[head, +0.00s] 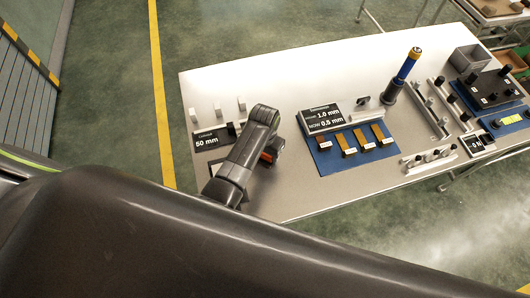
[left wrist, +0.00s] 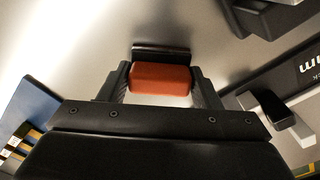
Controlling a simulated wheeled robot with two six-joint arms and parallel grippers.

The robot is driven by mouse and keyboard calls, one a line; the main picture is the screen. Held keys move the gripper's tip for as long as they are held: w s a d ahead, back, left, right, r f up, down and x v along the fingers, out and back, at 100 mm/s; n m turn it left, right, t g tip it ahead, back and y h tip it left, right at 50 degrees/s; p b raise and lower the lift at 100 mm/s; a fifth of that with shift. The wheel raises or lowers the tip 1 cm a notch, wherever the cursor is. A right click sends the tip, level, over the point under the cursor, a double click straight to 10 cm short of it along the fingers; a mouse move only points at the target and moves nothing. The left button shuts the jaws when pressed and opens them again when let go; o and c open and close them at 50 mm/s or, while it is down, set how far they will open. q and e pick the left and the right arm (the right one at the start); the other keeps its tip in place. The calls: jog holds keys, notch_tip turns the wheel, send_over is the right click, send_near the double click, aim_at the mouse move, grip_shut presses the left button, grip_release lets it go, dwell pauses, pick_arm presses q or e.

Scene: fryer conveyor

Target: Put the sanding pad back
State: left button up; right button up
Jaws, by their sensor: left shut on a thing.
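The sanding pad, an orange-red block (left wrist: 161,78) with a dark strip along its far side, sits between the fingers of my left gripper (left wrist: 160,86) in the left wrist view. The fingers are shut on its two ends. In the head view, my left gripper (head: 267,156) is low over the left part of the steel table (head: 285,195), and only a bit of orange shows beside it. I cannot tell whether the pad touches the table. My right gripper is not in view.
Right of the gripper is a dark display (head: 321,117) above a blue mat (head: 335,160) with several brown-and-white pieces. A 50 mm sign (head: 207,142) stands at the left, near small upright blocks. A blue-and-yellow tool (head: 405,68) stands upright at the back. Table between gripper and mat is clear.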

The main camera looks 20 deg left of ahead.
pick_arm(q)
jog(key=o, duration=0.7)
jog(key=shift+f, duration=0.1)
jog(key=o, duration=0.4)
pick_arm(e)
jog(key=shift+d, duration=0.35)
pick_arm(q)
notch_tip(320, 180, up, 12)
jog(key=shift+a+r+b, duration=0.1)
jog(key=shift+r+b, duration=0.1)
jog(key=shift+b, duration=0.1)
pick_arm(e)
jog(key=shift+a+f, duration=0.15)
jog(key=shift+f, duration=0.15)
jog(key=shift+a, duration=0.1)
